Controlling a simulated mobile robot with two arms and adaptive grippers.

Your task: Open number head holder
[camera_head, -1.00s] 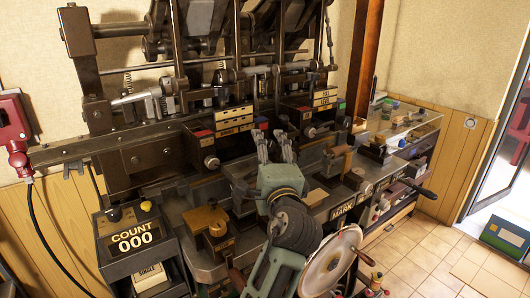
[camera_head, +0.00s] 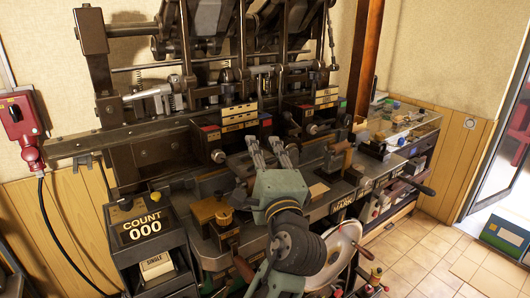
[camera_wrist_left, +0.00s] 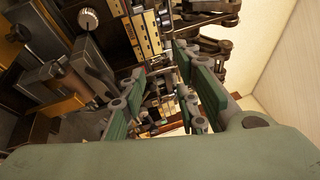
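A dark metal press fills the middle of the head view. A stack of gold-labelled number blocks (camera_head: 238,118) sits on its front, with a second stack (camera_head: 326,97) further right. I cannot tell for sure which part is the number head holder. My left gripper (camera_head: 268,152) is in front of and below the first stack, with its fingers apart and nothing between them. In the left wrist view the gripper (camera_wrist_left: 160,98) is open, and a gold-labelled stack (camera_wrist_left: 146,32) shows beyond the fingers. No contact with the press is visible. My right gripper is not in view.
A brown wooden-looking block (camera_head: 211,212) and a pale round disc (camera_head: 335,255) are near my arm. A red wall socket (camera_head: 22,125) with a black cable is at the left.

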